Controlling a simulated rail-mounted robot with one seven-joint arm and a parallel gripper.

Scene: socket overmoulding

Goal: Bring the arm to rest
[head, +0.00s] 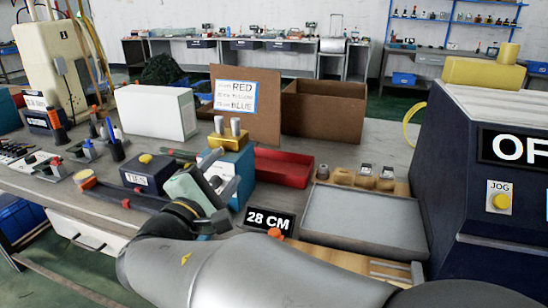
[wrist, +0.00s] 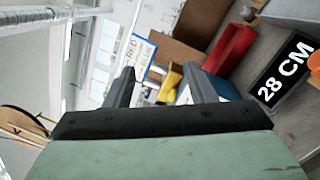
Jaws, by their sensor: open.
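My arm reaches in from the bottom of the head view and ends over the workbench. My gripper (head: 225,186) is in the middle of the head view, in front of a teal block (head: 238,170) with a brass-coloured top. In the wrist view the two dark fingers of my gripper (wrist: 160,85) stand wide apart. Nothing is held between them. The camera looks past the fingers at the yellow fitting (wrist: 172,84) and a tilted background. The gripper partly hides the teal block. I cannot tell the exact gap between gripper and block.
A "28 CM" sign (head: 270,220) stands close right of my gripper. A red tray (head: 284,168) and an empty grey tray (head: 365,218) lie further right. A dark machine with a JOG button (head: 498,202) bounds the right. A cardboard box (head: 323,110) and white box (head: 157,111) stand behind.

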